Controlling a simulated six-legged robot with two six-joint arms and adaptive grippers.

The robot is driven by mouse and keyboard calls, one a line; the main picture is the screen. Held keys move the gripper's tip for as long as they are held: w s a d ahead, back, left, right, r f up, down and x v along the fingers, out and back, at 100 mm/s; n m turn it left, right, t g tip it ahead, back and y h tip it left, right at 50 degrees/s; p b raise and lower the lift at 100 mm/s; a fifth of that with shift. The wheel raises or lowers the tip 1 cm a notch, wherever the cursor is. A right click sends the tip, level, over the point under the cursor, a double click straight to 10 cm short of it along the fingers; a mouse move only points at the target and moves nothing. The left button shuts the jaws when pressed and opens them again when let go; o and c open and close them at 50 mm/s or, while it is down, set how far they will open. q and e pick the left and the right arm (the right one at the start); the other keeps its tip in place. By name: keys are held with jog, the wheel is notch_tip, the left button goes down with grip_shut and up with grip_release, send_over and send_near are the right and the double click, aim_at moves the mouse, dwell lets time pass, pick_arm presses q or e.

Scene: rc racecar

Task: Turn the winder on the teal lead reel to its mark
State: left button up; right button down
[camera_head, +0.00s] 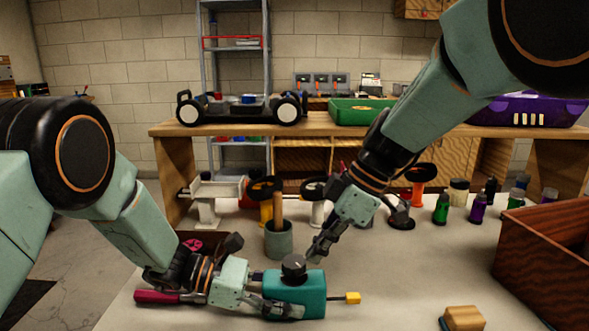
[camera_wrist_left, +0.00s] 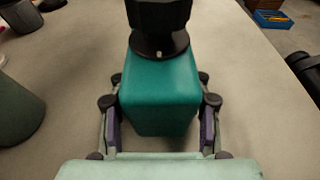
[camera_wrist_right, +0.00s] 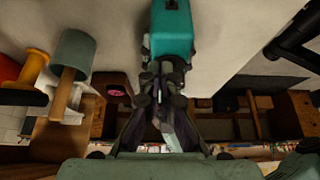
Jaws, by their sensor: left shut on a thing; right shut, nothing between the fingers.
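The teal lead reel (camera_head: 312,292) stands on the table, with its black winder (camera_head: 293,267) on top and a yellow-tipped rod (camera_head: 352,298) out of its right side. My left gripper (camera_head: 283,305) is shut on the reel's body; in the left wrist view its fingers lie on both sides of the teal body (camera_wrist_left: 160,95). A small pale mark shows on the winder's black base (camera_wrist_left: 159,46). My right gripper (camera_head: 316,251) is shut and empty, just above and right of the winder, apart from it. The right wrist view shows the teal body (camera_wrist_right: 172,28) beyond its fingertips (camera_wrist_right: 164,72).
A grey-green cup (camera_head: 278,242) with a wooden handle stands behind the reel. A red-handled tool (camera_head: 165,297) lies at left, under my left arm. A wooden crate (camera_head: 545,250) and a wooden block (camera_head: 463,318) are at right. Bottles (camera_head: 441,209) stand further back.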

jog(key=shift+s, duration=0.75)
jog(key=shift+s, duration=0.15)
jog(key=shift+s+a, duration=0.1)
jog(key=shift+s, duration=0.4)
dwell(0.5)
jog(key=shift+d, duration=0.2)
jog(key=shift+s+d, duration=0.1)
jog(key=shift+d, duration=0.05)
notch_tip(320, 180, up, 6)
dwell(0.6)
